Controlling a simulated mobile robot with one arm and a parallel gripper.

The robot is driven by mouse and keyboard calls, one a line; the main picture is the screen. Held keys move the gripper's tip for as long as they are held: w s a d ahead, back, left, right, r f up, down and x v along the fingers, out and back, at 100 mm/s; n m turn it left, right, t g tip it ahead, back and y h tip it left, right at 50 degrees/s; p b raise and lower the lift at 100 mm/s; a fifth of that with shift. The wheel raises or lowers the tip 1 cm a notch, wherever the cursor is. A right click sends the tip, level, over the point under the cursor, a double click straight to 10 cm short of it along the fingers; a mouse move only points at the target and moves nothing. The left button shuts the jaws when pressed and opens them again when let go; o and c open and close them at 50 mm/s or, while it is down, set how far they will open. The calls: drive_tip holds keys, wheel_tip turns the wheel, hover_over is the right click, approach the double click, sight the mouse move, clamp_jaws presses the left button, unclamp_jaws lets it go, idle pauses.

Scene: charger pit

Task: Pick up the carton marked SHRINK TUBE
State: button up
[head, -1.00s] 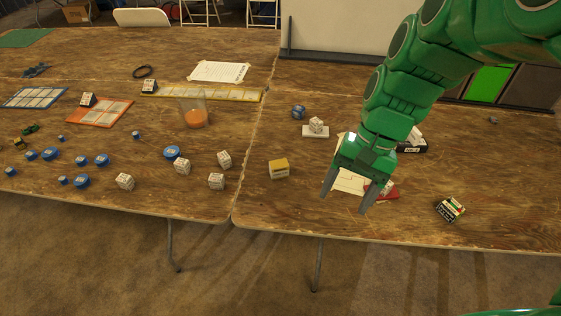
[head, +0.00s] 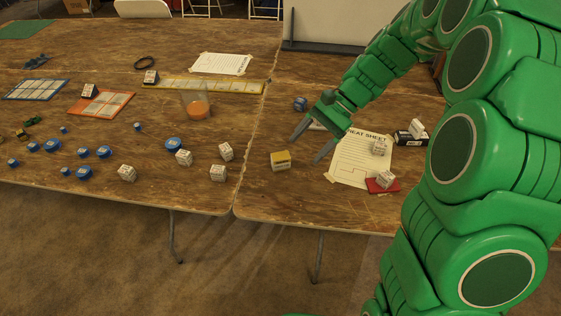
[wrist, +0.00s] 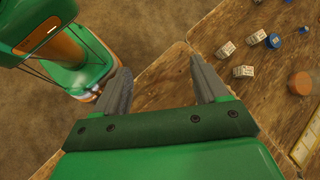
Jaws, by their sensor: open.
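No lettering on the cartons is legible, so I cannot tell which is marked SHRINK TUBE. White printed cartons stand left of the table seam (head: 184,157) (head: 226,151) (head: 127,172); some show in the wrist view (wrist: 226,50). More sit on the right: one on the cheat sheet (head: 380,147), one on a red pad (head: 386,174), one on a black box (head: 416,128). A yellow-topped carton (head: 281,160) is just left of my gripper in the head view. My gripper (head: 308,150) is open and empty above the right table; its fingers also show in the wrist view (wrist: 160,68).
An orange-filled clear cup (head: 195,103) stands near the seam. Blue discs (head: 173,144) and orange (head: 108,103) and yellow (head: 215,86) grid cards lie on the left table. A blue die-like block (head: 300,104) is behind my gripper. My arm covers the right side.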

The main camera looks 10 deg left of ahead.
drive_tip(key=w+a+f+m+y, duration=0.3)
drive_tip(key=w+f+m, duration=0.1)
drive_tip(key=w+f, duration=0.65)
drive_tip(key=m+y, duration=0.3)
drive_tip(key=m, duration=0.1)
approach(272, 164)
drive_tip(key=shift+t+h, duration=0.3)
drive_tip(key=shift+x, duration=3.4)
drive_tip(key=shift+a+r, duration=0.1)
drive_tip(key=shift+r, duration=0.05)
drive_tip(key=c, duration=1)
drive_tip(key=shift+c, duration=0.2)
drive_tip(key=shift+r, duration=0.15)
